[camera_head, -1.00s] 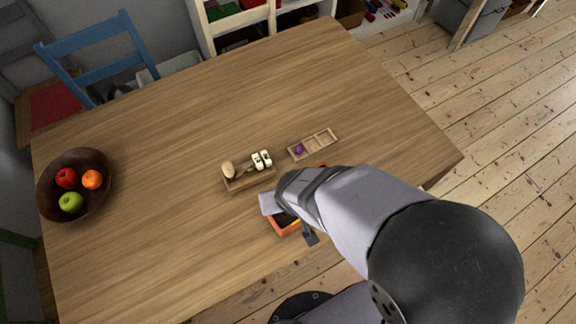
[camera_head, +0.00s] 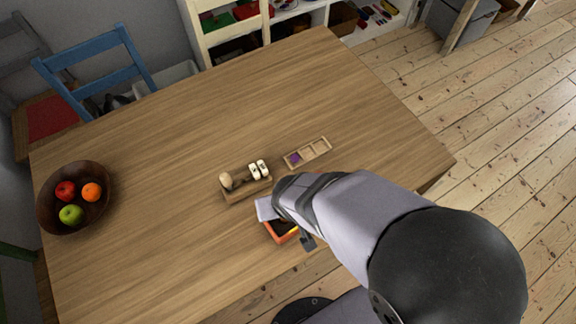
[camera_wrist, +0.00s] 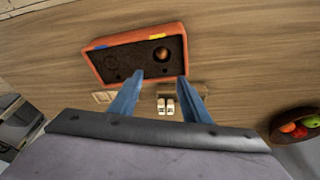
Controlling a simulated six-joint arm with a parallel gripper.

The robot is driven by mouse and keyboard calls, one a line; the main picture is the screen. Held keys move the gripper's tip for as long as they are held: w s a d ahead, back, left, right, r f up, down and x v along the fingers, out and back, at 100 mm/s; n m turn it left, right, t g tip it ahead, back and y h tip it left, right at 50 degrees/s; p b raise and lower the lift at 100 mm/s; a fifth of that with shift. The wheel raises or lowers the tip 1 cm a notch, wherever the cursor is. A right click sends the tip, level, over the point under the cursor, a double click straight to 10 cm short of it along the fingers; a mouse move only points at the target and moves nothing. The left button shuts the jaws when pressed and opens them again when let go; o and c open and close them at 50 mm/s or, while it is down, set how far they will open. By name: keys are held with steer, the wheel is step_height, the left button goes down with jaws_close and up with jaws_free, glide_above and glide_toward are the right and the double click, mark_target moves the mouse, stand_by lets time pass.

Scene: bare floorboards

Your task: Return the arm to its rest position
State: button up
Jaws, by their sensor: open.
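My gripper (camera_wrist: 160,92) shows in the wrist view as two blue fingers set well apart, with nothing held between them. In the head view my arm covers most of it, with the grey gripper end (camera_head: 268,208) above the table's near right part. An orange tray (camera_wrist: 112,51) with a dark inside lies beyond the fingertips in the wrist view. It holds one brown round thing (camera_wrist: 161,54). In the head view only part of the orange tray (camera_head: 283,237) shows, below the gripper.
A wooden holder (camera_head: 246,192) with white pieces and a knob stands near the tray. A compartmented wooden box (camera_head: 320,145) holds a purple thing (camera_head: 295,158). A fruit bowl (camera_head: 100,205) stands at the left. The wooden table's (camera_head: 190,120) middle and back are clear.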

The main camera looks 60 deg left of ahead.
steer(key=w+d+r+m+t+h, duration=0.15)
steer(key=w+d+m, duration=0.25)
steer(key=w+d, duration=0.55)
steer(key=w+d+r+m+g+h, duration=0.1)
steer(key=w+d+r+m, duration=0.2)
steer(key=w+d, duration=0.65)
steer(key=d+r+m, duration=0.2)
steer(key=d+m, duration=0.2)
steer(key=d, duration=0.7)
steer(key=d+r+m+g, duration=0.1)
steer(key=d+m, duration=0.3)
steer(key=d, duration=0.7)
steer(key=shift+d+r, duration=0.15)
steer(key=shift+r, duration=0.35)
steer(key=shift+w+f+h, duration=0.1)
steer(key=shift+f+h, duration=0.05)
steer(key=shift+h, duration=0.1)
